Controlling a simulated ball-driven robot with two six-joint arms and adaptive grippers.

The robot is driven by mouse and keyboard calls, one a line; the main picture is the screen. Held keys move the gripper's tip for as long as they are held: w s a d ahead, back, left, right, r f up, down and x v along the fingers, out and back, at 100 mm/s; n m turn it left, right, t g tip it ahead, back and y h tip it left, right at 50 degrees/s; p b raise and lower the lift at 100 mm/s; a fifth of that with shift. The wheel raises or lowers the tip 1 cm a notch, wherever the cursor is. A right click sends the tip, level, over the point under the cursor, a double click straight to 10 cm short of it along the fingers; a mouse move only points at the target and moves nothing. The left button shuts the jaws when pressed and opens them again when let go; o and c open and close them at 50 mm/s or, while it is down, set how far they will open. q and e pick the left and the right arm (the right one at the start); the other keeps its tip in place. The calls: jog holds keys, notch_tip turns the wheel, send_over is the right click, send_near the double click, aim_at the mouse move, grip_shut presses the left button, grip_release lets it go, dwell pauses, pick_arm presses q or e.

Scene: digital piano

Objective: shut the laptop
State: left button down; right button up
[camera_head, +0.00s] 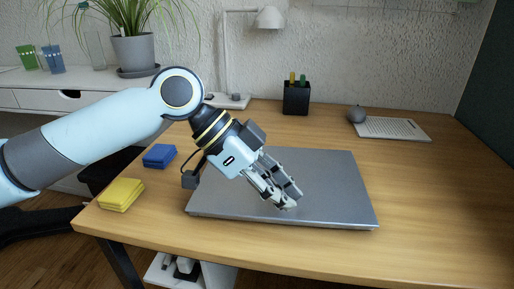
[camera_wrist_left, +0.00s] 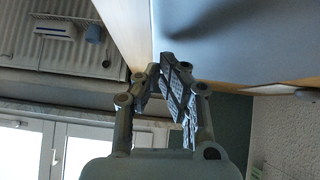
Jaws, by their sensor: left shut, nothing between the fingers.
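The grey laptop (camera_head: 332,190) lies on the wooden desk (camera_head: 420,215) in the head view. Its lid looks flat and down over the base. My left gripper (camera_head: 289,203) is shut and empty, with its fingertips over the lid near the front edge, touching it or just above; I cannot tell which. In the left wrist view the shut fingers (camera_wrist_left: 180,90) point at the grey lid surface (camera_wrist_left: 225,35). The gripper and wrist hide part of the lid's left side. My right gripper is not in view.
A yellow block (camera_head: 121,195) and a blue block (camera_head: 159,156) lie left of the laptop. A black pen cup (camera_head: 296,98), a white lamp (camera_head: 268,18) and a keyboard (camera_head: 395,129) with a grey mouse (camera_head: 356,114) stand at the back. The desk's right side is clear.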

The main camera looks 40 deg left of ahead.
pick_arm(q)
notch_tip(320, 180, up, 4)
jog(key=p, duration=0.2)
jog(key=shift+a+r+p, duration=0.1)
jog(key=shift+p, duration=0.25)
jog(key=p+v, duration=0.5)
jog(key=v, duration=0.4)
jog(key=shift+s+p, duration=0.35)
jog(key=shift+s, duration=0.05)
